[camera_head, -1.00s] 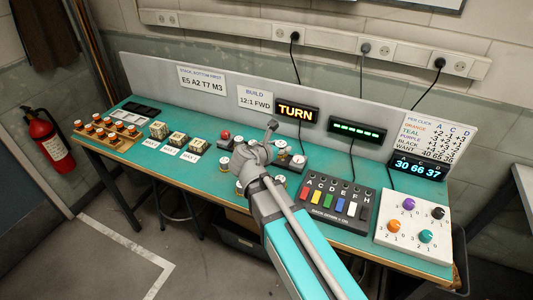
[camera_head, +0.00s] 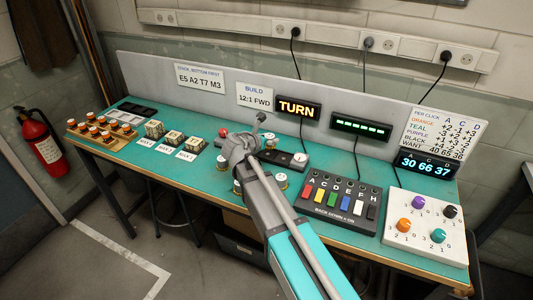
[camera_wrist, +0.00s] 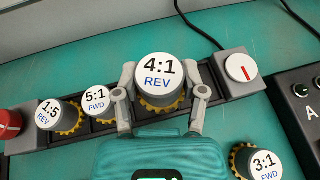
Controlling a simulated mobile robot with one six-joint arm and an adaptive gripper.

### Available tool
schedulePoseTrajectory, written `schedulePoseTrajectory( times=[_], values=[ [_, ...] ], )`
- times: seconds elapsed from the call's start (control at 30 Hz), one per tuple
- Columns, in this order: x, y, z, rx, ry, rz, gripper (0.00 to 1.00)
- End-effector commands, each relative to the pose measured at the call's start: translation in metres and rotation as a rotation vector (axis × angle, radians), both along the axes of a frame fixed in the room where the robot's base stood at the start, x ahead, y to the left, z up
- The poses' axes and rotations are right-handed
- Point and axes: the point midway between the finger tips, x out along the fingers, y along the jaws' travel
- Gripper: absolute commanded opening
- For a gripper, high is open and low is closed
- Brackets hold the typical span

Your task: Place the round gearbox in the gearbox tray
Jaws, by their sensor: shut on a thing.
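My gripper (camera_wrist: 163,80) is shut on a round gearbox (camera_wrist: 160,70) with a white top reading "4:1 REV" and a yellow toothed base. In the wrist view the gearbox is over a black slotted tray (camera_wrist: 212,88), left of a grey block with a white dial. It looks larger than its neighbours; I cannot tell whether it touches the tray. Gearboxes "1:5 REV" (camera_wrist: 52,112) and "5:1 FWD" (camera_wrist: 97,102) are in the tray to its left. In the head view my gripper (camera_head: 240,150) hides much of the tray.
A loose "3:1 FWD" gearbox (camera_wrist: 262,163) is on the mat at lower right. A red-topped block (camera_wrist: 8,126) and the dial block (camera_wrist: 240,72) stand at the tray's ends. A coloured-key panel (camera_head: 340,203) and knob panel (camera_head: 427,225) are to the right, stamped blocks (camera_head: 173,139) to the left.

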Motion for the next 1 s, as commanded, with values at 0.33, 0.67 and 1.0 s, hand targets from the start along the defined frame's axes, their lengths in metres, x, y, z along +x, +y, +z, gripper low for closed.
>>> schedulePoseTrajectory(
  times=[0.33,0.67,1.0],
  values=[
    [0.010,0.004,-0.013,0.000,0.000,0.001,0.03],
    [0.011,0.005,-0.015,0.000,0.000,0.001,0.03],
    [0.018,0.008,-0.039,0.000,0.000,0.001,0.03]
  ],
)
